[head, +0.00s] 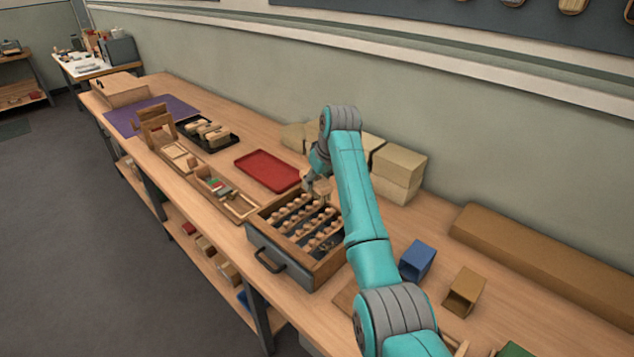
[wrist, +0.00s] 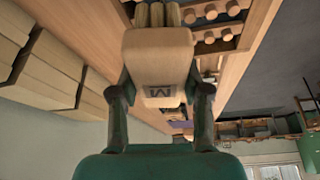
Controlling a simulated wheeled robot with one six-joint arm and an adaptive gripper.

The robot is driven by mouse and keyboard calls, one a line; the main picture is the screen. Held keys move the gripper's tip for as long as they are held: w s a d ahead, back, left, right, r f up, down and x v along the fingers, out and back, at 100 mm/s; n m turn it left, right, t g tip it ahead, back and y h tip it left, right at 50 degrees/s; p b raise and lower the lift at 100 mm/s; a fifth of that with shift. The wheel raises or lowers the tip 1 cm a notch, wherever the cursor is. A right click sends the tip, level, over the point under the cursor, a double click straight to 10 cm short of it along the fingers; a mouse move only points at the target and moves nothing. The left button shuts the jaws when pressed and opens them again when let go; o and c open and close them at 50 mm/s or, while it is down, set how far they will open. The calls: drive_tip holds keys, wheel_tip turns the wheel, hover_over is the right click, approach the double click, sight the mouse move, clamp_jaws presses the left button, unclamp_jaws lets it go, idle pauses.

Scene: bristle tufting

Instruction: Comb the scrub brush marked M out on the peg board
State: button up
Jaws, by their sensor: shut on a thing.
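The scrub brush marked M (wrist: 158,60) is a pale wooden block with a dark M on the face toward the wrist camera. My gripper (wrist: 160,92) is shut on it, one finger on each side. Thick tan tufts (wrist: 157,14) show beyond its far end. In the head view my gripper (head: 316,184) is over the back edge of the peg board, and the brush is small and partly hidden there. The peg board is an open wooden box (head: 322,269) with rows of round pegs and a dark front handle. Some pegs show at the wrist view's top right. I cannot tell whether the tufts touch them.
Beige blocks (head: 399,164) stand behind my arm. A red tray (head: 268,170) lies left of the box, with a black tray (head: 208,134) of brushes farther left. A blue holder (head: 417,260) and a tan holder (head: 465,291) stand on the right.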

drive_tip(key=shift+o, duration=1)
drive_tip(key=shift+c, duration=1)
drive_tip(key=s+a+r+n, duration=0.2)
drive_tip(key=s+a, duration=0.3)
drive_tip(key=s, duration=0.1)
wheel_tip(320, 180, down, 7)
drive_tip(key=shift+s+g+y, duration=0.2)
drive_tip(key=shift+g+y, duration=0.1)
drive_tip(key=shift+y, duration=0.1)
drive_tip(key=shift+w+d+r, duration=0.15)
